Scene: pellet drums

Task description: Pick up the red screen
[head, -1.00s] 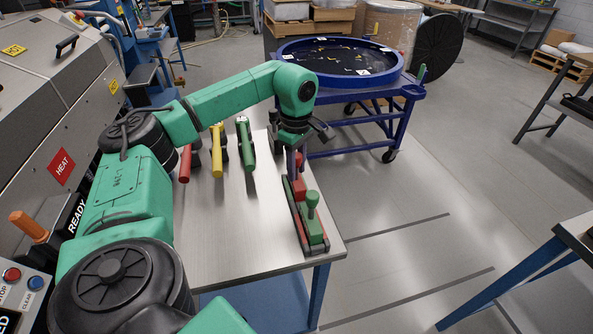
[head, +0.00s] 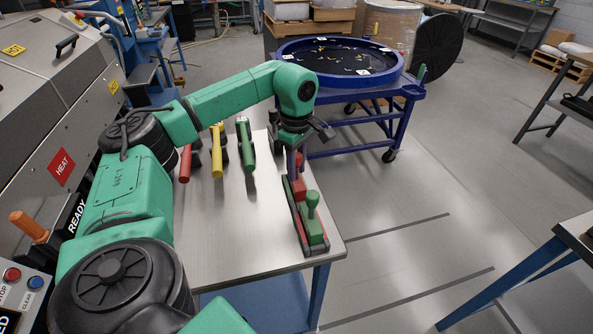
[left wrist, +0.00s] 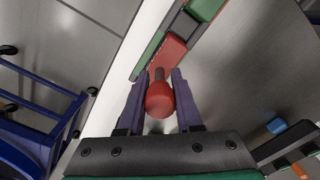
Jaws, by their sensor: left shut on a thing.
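The red screen (head: 299,188) shows in the head view as a red block in a narrow dark rack (head: 303,226) along the right edge of the steel table. In the left wrist view its red block (left wrist: 170,52) and round red knob (left wrist: 160,101) show. My left gripper (head: 294,168) points down over it and is shut on its handle, one finger on each side. The block still sits in the rack line. A green block with a knob (head: 312,222) sits in front of it in the same rack. My right gripper is not in view.
Red (head: 186,166), yellow (head: 217,152) and green (head: 245,143) handled tools lie at the table's far left. A blue cart with a round tub (head: 340,62) stands behind the table. The table (head: 240,225) is bare in the middle.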

